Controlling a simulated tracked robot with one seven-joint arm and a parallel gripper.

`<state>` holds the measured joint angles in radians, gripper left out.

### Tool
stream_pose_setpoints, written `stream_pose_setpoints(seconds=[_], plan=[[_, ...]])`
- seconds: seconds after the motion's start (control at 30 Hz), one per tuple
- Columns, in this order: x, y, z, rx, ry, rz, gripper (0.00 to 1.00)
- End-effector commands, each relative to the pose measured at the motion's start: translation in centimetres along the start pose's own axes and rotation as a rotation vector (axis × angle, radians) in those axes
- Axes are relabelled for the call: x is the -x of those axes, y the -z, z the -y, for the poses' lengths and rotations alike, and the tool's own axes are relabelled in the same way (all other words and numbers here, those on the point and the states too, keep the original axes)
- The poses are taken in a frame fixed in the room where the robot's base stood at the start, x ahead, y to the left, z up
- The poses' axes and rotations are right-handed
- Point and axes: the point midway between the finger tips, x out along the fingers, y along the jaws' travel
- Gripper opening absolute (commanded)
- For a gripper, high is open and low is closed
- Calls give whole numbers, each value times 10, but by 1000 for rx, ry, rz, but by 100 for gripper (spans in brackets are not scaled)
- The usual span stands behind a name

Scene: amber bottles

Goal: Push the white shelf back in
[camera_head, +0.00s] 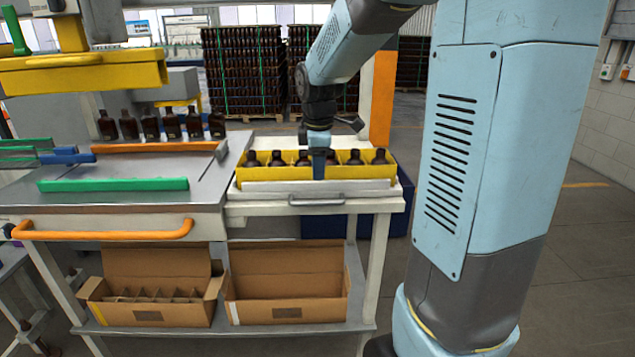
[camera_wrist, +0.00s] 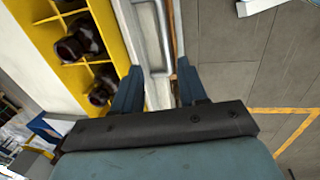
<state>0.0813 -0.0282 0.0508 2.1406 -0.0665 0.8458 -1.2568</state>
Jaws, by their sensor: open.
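The white shelf (camera_head: 372,204) is at the right end of the workbench, with a grey bar handle (camera_head: 317,201) on its front. A yellow divided crate (camera_head: 345,174) with several dark amber bottles rests on it. My gripper (camera_head: 318,172) hangs over the crate's front side in the head view, fingers pointing down. In the wrist view, my gripper (camera_wrist: 158,88) is open and empty. The shelf's handle (camera_wrist: 164,45) shows ahead, in line with the gap between the fingers. Whether a finger touches the shelf, I cannot tell.
The steel bench (camera_head: 120,207) with an orange rail (camera_head: 100,235) lies to the left. Several bottles (camera_head: 150,125) stand at its back. Two cardboard boxes (camera_head: 285,312) sit on the lower shelf. The floor in front of the bench's right end is clear.

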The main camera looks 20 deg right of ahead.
Motion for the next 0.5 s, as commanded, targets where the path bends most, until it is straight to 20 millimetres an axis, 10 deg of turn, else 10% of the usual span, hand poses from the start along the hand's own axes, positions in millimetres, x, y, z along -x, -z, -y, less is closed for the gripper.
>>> stream_pose_setpoints(seconds=[0.5], plan=[[38,0,-1,0,0,0,42]])
